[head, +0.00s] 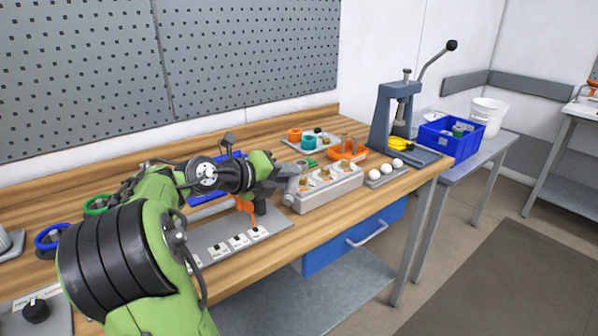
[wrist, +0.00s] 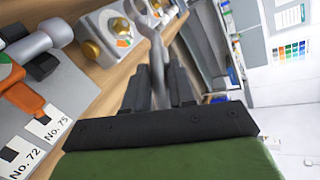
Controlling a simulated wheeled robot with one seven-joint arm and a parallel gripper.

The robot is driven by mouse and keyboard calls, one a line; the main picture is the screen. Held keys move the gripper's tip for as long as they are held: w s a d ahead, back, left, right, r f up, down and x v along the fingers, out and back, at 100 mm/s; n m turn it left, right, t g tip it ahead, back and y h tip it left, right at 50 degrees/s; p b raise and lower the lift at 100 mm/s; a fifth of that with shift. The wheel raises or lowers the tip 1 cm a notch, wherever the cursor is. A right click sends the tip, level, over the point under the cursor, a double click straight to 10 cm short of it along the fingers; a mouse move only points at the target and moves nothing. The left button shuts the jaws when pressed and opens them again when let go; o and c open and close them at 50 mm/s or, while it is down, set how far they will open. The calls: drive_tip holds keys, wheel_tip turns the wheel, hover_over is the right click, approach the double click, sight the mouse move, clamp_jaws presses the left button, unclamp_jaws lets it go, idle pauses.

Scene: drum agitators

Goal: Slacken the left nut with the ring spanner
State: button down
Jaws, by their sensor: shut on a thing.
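My gripper (head: 272,187) is shut on a grey spanner (wrist: 157,65), held by its shank. In the wrist view the spanner reaches up and away from the jaws. In the head view it shows only as a grey piece (head: 291,183) beside the left end of a pale block (head: 328,193). The block carries several brass nuts over coloured dials. In the wrist view a brass nut (wrist: 93,50) stands uncovered left of the spanner. The spanner's far end lies close to another station; I cannot tell whether it is around a nut.
A grey tool board (head: 222,243) with labelled places lies in front of my arm, holding an orange-handled tool (head: 247,208). An orange tray (head: 347,154) stands behind the block. White balls on a grey rack (head: 385,177) and a press (head: 392,120) are right.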

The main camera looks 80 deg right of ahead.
drive_tip(key=w+f+m+g+y, duration=0.1)
drive_tip(key=w+f+m+g+y+p, duration=0.1)
drive_tip(key=shift+w+d+f+m+g+y, duration=0.1)
drive_tip(key=shift+w+d+m+g+y, duration=0.1)
drive_tip(key=shift+d+m+g+y, duration=0.15)
drive_tip(key=shift+a, duration=0.1)
idle(1.3)
drive_tip(key=shift+f+b, duration=1.1)
drive_tip(key=shift+b, duration=0.6)
idle(0.6)
drive_tip(key=shift+s, duration=0.1)
idle(0.3)
